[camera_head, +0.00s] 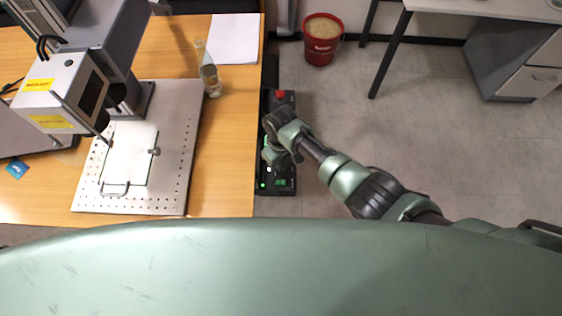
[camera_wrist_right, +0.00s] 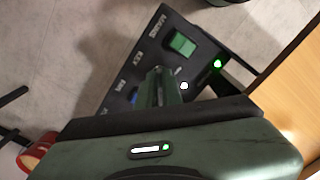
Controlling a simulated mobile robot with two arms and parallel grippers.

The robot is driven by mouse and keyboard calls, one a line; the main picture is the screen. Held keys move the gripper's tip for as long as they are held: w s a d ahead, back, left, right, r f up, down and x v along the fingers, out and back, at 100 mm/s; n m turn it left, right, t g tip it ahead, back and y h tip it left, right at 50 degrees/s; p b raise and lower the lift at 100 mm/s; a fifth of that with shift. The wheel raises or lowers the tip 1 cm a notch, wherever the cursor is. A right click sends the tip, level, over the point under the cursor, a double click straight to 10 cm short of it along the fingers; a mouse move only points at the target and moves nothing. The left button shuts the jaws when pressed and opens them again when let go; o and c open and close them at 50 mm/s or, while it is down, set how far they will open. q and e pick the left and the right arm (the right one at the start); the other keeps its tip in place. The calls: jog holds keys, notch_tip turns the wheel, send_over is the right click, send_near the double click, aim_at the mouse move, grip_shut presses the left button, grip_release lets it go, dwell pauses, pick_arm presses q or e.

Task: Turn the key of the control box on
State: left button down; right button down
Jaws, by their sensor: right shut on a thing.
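The control box (camera_head: 263,105) is a black panel beside the right edge of the wooden table, with a red button (camera_head: 280,95) at its far end. In the right wrist view the box (camera_wrist_right: 140,62) carries labels, one reading KEY. A green MAINS switch (camera_wrist_right: 183,43), a green light (camera_wrist_right: 217,64) and a small white light (camera_wrist_right: 184,86) are lit. My right gripper (camera_head: 270,157) is over the near half of the box. Its fingers (camera_wrist_right: 164,85) are shut at the KEY spot, on the key, which they hide; its turn angle cannot be seen. My left gripper is out of view.
The wooden table (camera_head: 231,150) holds a laser marker (camera_head: 65,90), a perforated metal plate (camera_head: 178,150), a glass bottle (camera_head: 209,75) and white paper (camera_head: 235,38). A red bucket (camera_head: 320,48) and a desk (camera_head: 490,10) stand beyond. The floor right of the box is clear.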

jog(key=c, duration=1.6)
grip_release()
notch_tip(320, 180, up, 8)
jog(key=shift+f+p, duration=0.1)
jog(key=shift+p, duration=0.25)
